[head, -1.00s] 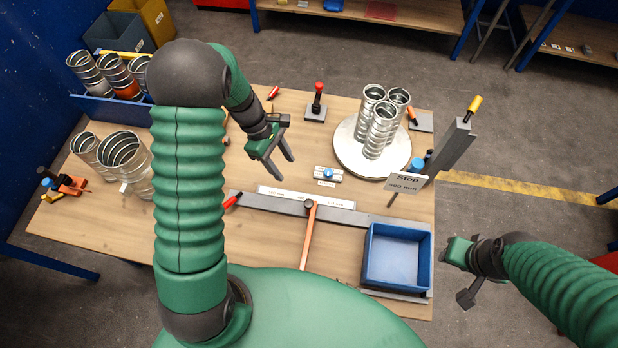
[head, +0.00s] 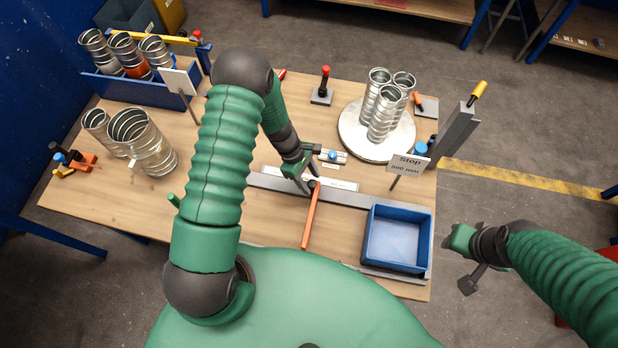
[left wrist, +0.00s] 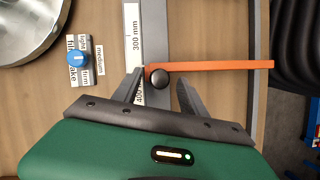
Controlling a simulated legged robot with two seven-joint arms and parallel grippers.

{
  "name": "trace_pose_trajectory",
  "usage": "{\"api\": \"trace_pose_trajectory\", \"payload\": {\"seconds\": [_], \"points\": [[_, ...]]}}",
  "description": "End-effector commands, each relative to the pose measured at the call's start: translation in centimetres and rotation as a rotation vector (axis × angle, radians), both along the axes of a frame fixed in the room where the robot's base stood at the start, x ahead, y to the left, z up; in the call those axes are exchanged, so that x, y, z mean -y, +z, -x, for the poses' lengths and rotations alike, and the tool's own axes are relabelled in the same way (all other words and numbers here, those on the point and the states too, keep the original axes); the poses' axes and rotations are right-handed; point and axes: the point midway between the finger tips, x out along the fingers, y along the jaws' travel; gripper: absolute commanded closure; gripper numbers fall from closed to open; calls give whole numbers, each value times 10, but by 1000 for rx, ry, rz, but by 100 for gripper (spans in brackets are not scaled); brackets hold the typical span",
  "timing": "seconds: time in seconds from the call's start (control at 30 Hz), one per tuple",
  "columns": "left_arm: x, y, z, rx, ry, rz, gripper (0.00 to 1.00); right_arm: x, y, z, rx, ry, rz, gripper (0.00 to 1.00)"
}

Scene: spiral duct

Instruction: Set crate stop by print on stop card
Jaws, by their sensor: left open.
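The stop card (head: 409,166) stands at the table's right side and reads "Stop 500 mm". The crate stop is an orange arm (head: 311,217) with a black knob (left wrist: 158,79), lying across a grey rail (head: 350,198). The rail carries a white scale strip (left wrist: 132,35); "300 mm" and part of a "400" label can be read. My left gripper (head: 301,184) is open, with its fingers either side of the knob, as the left wrist view shows (left wrist: 160,77). I cannot tell whether they touch it. My right gripper (head: 466,258) hangs off the table's right edge; its jaw state is unclear.
A blue crate (head: 368,238) sits at the front right. Behind the rail are a dial with a blue knob (head: 332,156) and a round plate (head: 350,135) bearing metal ducts (head: 383,110). More ducts (head: 143,140) stand at left. A blank card (head: 178,82) stands by the blue rack.

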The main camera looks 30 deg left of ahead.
Motion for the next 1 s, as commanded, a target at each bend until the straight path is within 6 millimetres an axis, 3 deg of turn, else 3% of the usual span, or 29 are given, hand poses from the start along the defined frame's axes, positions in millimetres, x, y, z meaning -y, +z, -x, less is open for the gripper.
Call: {"api": "trace_pose_trajectory", "payload": {"seconds": [0.13,0.5,1.0], "points": [[-2,0,0,0,0,1,51,0,0,0,0,0,0,64],[-2,0,0,0,0,1,100,0,0,0,0,0,0,64],[-2,0,0,0,-2,1,100,0,0,0,0,0,0,64]]}}
